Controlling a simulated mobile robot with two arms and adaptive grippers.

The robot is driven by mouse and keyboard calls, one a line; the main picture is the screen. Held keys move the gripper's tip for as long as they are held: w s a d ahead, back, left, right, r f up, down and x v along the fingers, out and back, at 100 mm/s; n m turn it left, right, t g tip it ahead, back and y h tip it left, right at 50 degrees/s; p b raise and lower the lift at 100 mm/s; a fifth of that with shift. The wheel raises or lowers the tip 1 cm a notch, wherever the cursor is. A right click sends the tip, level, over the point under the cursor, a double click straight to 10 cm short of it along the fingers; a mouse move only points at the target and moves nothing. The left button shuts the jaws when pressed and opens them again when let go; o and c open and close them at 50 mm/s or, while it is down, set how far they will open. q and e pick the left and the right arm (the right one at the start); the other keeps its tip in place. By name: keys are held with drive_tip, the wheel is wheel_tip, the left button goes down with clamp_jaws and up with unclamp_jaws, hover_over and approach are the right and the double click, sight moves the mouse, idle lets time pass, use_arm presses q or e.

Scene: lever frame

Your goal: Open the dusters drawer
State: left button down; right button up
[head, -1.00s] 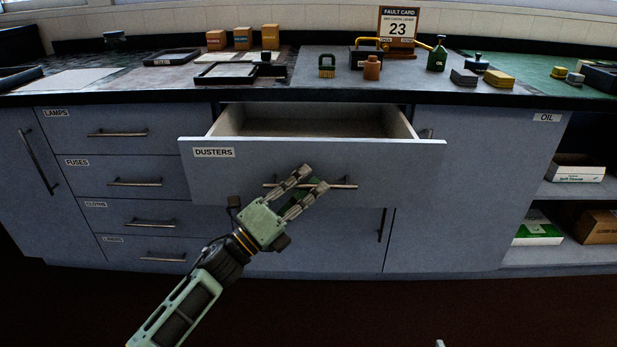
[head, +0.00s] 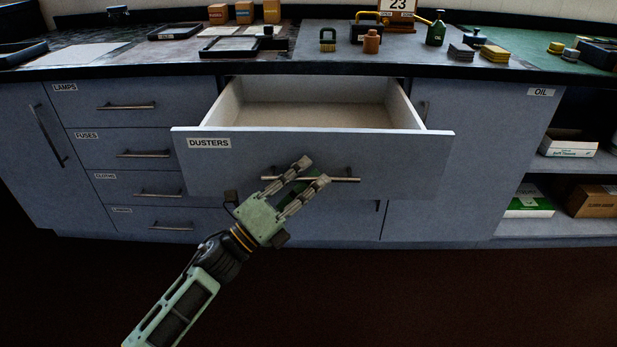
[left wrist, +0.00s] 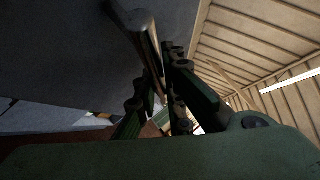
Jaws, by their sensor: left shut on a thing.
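The dusters drawer (head: 400,160) is pulled well out from the cabinet in the head view, and its pale inside (head: 310,115) looks empty where it shows. A bar handle (head: 338,179) runs across its front. My left gripper (head: 306,171) is shut on that handle, its fingers pointing up and right across the bar. In the left wrist view the handle (left wrist: 136,25) runs down between the two dark fingers (left wrist: 162,88) beside the drawer front. My right gripper is not in view.
The worktop edge (head: 300,67) lies above the drawer. Closed drawers labelled lamps (head: 125,105) and fuses (head: 143,153) are at left. Open shelves with boxes (head: 592,201) are at right. The dark floor (head: 420,295) in front is clear.

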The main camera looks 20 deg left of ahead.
use_arm(q)
drive_tip(key=c, duration=2.1)
unclamp_jaws()
drive_tip(key=shift+a+f, duration=0.1)
drive_tip(key=v, duration=1.2)
drive_tip(key=shift+w+n, duration=0.15)
drive_tip(key=shift+n, duration=0.15)
